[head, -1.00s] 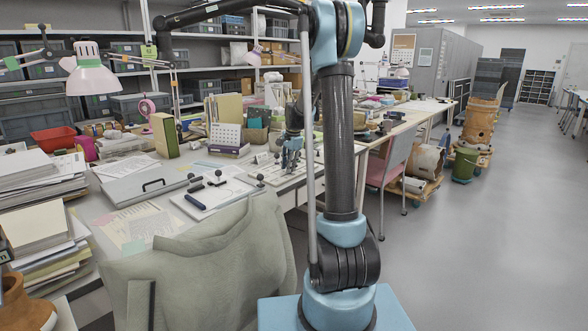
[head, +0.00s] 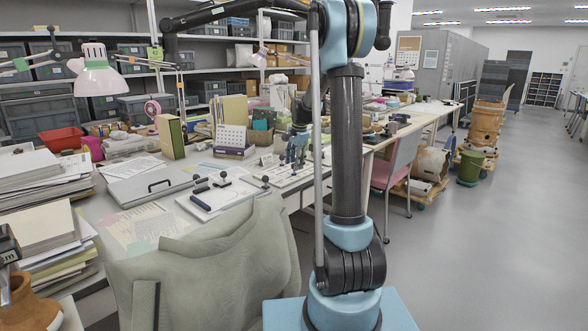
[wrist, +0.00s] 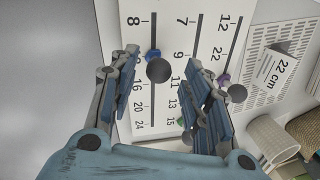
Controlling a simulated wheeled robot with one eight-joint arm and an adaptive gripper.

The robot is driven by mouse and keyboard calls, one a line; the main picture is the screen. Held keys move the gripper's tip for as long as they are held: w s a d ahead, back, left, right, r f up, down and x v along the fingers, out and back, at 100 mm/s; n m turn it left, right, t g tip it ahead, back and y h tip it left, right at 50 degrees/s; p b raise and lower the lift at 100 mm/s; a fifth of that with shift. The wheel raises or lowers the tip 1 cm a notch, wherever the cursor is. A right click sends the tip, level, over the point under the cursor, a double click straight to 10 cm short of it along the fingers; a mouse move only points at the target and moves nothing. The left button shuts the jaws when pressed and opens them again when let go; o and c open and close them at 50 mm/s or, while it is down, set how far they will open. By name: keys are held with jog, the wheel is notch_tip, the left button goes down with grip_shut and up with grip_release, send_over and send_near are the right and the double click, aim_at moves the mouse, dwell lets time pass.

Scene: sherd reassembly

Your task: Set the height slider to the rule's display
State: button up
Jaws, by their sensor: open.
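A white slider board (wrist: 136,12) with several numbered scales lies below my gripper (wrist: 166,82) in the wrist view. The left scale reads 8 to 24; a dark ball knob with a blue collar (wrist: 158,70) sits on it, a little above the 16. The knob is between my open fingers, with gaps visible on both sides. A purple-collared knob (wrist: 236,93) is on the right scale, and a green-collared knob is partly hidden by the right finger. No scale name is readable. A white card (wrist: 277,70) reads "22 cm". In the head view my gripper (head: 297,147) is over the bench.
In the head view, a calendar (head: 231,138), paper stacks (head: 35,215) and a draped chair (head: 210,265) crowd the bench.

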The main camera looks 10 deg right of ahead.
notch_tip(320, 180, up, 9)
jog(key=s, duration=0.1)
jog(key=shift+s+d, duration=0.2)
jog(key=shift+d, duration=0.2)
jog(key=s+d+f+n, duration=0.2)
jog(key=s+n, duration=0.5)
jog(key=s, duration=2)
jog(key=s+f+n, duration=0.2)
jog(key=s+f, duration=0.4)
jog(key=s, duration=0.3)
jog(key=s+d+f+n+h, duration=0.1)
jog(key=s+f+n, duration=0.2)
jog(key=s+f, duration=0.4)
jog(key=shift+s, duration=1)
jog(key=shift+w, duration=0.1)
